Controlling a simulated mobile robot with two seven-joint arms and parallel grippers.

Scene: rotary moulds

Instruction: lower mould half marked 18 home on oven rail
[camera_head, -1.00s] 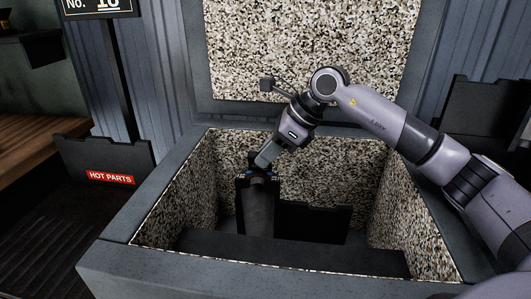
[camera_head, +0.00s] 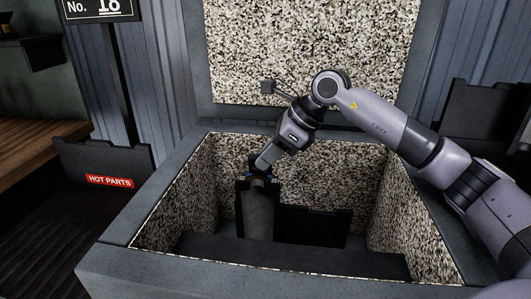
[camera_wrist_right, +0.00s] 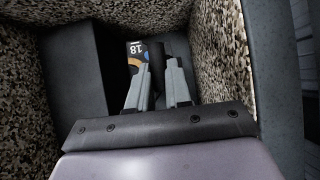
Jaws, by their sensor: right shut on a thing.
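A speckle-lined open box with a grey rim (camera_head: 150,215), which looks like the oven, stands before me. My right gripper (camera_head: 258,177) reaches down into it and is shut on the far upper end of a dark mould half (camera_head: 258,216), a long grey rounded body with black ends. In the right wrist view, the fingers (camera_wrist_right: 157,75) reach a label marked 18 (camera_wrist_right: 137,48) with orange and blue on it. The fingers hide part of their contact. A dark bar (camera_head: 290,256) crosses the box's near side; whether the mould half touches it is unclear. My left gripper is out of view.
A black upright plate (camera_head: 314,226) stands inside the box just right of the mould half. The speckled lid (camera_head: 300,50) is raised behind. At left are a HOT PARTS bin (camera_head: 105,170), a No. 18 sign (camera_head: 98,8) and a wooden bench (camera_head: 35,150).

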